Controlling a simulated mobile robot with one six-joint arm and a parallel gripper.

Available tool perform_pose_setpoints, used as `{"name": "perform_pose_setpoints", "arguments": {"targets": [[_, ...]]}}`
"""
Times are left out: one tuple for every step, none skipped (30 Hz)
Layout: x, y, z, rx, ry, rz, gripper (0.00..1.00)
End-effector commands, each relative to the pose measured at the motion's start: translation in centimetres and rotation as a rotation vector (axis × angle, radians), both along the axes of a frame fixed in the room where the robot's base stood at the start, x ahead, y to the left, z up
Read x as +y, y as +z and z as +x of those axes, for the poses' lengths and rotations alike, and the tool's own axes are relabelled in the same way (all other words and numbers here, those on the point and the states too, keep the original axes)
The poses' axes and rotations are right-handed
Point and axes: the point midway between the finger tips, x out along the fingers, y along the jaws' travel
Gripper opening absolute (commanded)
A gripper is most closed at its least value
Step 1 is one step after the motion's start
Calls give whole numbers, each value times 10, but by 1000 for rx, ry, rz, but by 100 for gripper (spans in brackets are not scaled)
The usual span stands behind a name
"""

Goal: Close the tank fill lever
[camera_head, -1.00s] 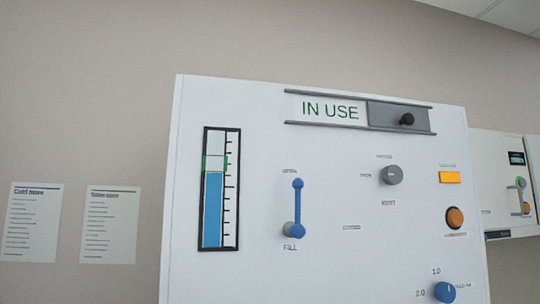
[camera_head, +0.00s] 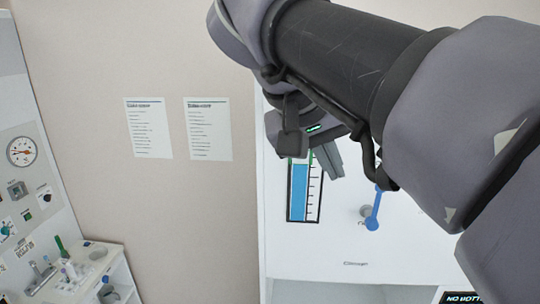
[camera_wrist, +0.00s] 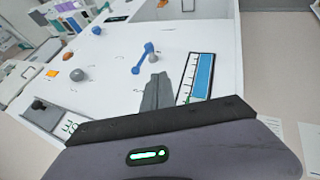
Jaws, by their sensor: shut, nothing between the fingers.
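The tank fill lever is a blue bar with rounded ends on the white panel (camera_head: 300,245). In the head view its lower end (camera_head: 373,223) shows by a grey hub, and my arm hides its top. In the wrist view, which is turned upside down, the whole lever (camera_wrist: 142,60) shows, its free end pointing toward the panel's top. My gripper (camera_head: 337,174) is shut and empty, left of the lever and over the tank gauge (camera_head: 305,195) in the head view. In the wrist view my gripper (camera_wrist: 156,76) appears beside the lever's free end; contact is unclear.
The grey knob (camera_wrist: 79,74) and orange button (camera_wrist: 77,75) sit farther along the panel. The sign slider (camera_wrist: 50,115) lies near its top edge. Two paper notices (camera_head: 149,128) hang on the wall left of the panel. A counter with small items (camera_head: 85,275) stands at lower left.

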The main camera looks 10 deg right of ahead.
Motion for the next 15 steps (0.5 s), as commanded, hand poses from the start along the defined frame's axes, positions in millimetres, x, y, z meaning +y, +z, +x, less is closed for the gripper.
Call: {"name": "perform_pose_setpoints", "arguments": {"targets": [[0,0,0,-1,-3,0,0],[-1,0,0,-2,-4,0,0],[-1,-1,0,-1,-3,0,0],[-1,-1,0,-1,-3,0,0],[0,-1,0,-1,-3,0,0],[0,-2,0,-1,-3,0,0],[0,-2,0,-1,-3,0,0],[-1,-2,0,-1,-2,1,0],[-1,-3,0,-1,-3,0,0],[-2,-5,1,-1,-3,0,0],[-3,-7,1,0,-4,1,0],[-6,-12,3,0,-4,0,0],[-9,-16,5,0,-4,0,0],[-11,-21,6,2,-4,0,0],[-16,-28,9,1,-5,0,0]]}}
